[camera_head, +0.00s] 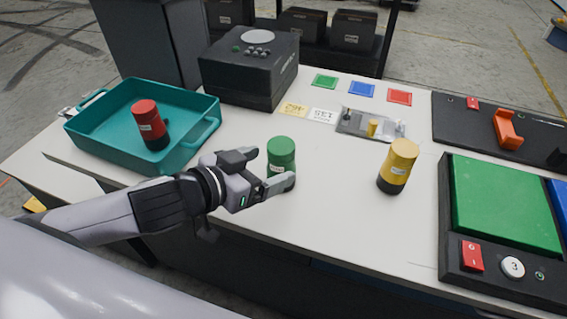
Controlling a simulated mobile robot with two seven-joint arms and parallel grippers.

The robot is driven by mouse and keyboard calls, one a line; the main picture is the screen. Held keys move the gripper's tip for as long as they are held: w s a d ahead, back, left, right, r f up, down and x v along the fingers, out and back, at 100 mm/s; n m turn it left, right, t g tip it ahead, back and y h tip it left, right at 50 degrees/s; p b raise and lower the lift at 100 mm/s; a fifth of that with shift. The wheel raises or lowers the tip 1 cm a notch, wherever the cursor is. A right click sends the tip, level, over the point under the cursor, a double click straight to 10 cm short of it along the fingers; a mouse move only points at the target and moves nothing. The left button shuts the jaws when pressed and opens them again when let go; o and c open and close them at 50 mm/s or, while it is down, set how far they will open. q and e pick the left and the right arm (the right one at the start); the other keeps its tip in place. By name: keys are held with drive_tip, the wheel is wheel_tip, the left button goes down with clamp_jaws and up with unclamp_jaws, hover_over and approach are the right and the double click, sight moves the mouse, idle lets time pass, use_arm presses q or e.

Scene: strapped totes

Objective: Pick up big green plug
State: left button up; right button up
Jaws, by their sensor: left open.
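The big green plug (281,152) stands upright on the white table near its front edge, at the middle of the view. It has a green top, and its lower part is partly hidden by my gripper. My left gripper (268,170) comes in from the left with its fingers open, one at the plug's left and far side, the other across its near lower side. I cannot tell whether the fingers touch the plug. My right gripper is not in view.
A teal tray (187,159) holding a red plug (150,125) stands at the left. A yellow plug (397,166) stands to the right. A black box (245,75) is behind, and a green-pad panel (505,205) is at the right. Table between the plugs is clear.

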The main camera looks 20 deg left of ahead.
use_arm(q)
drive_tip(key=shift+x, duration=2.55)
drive_tip(key=shift+w+r, duration=0.1)
drive_tip(key=shift+r, duration=0.1)
drive_tip(key=c, duration=1.3)
